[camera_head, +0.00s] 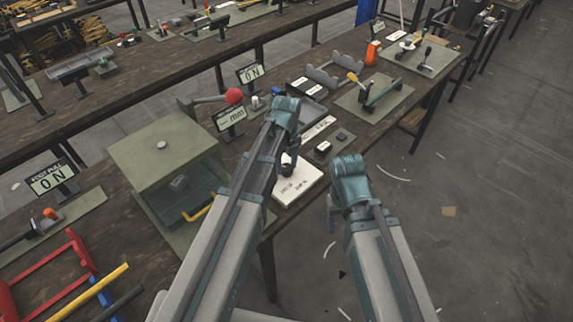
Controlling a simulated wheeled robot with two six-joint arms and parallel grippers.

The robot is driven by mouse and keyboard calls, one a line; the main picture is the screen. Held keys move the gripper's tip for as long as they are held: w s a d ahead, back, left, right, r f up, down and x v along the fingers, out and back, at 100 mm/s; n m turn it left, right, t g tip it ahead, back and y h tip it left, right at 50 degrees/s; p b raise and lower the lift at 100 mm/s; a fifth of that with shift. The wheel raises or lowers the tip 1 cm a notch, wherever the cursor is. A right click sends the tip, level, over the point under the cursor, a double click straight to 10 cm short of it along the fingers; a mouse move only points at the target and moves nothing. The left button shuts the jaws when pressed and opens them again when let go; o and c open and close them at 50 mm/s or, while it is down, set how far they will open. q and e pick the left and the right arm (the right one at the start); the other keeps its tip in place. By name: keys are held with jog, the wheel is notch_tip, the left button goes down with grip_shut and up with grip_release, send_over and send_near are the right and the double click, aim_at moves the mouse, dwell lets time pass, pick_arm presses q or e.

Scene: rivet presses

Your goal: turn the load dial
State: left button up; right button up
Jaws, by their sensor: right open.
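I cannot tell for sure which part is the load dial. A white board with small printed text (300,184) lies at the bench's front edge, and a round knob-like piece may be hidden there. My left gripper (289,163) hangs dark and small over this board, partly hidden by its own arm; whether its fingers touch anything or are apart is too small to tell. My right gripper (334,208) is off the bench's front edge, over the floor, mostly hidden by its wrist; it is open, and no object shows in it.
A green press box (165,138) with a yellow handle stands left of my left arm. A red ball-ended lever (234,96) and two display signs stand behind. A small dark block with a button (324,147) lies right of the gripper.

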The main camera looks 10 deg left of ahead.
pick_arm(q)
grip_shut()
jog(key=shift+n, duration=0.4)
jog(key=n, duration=1.4)
jog(key=shift+n, duration=2.5)
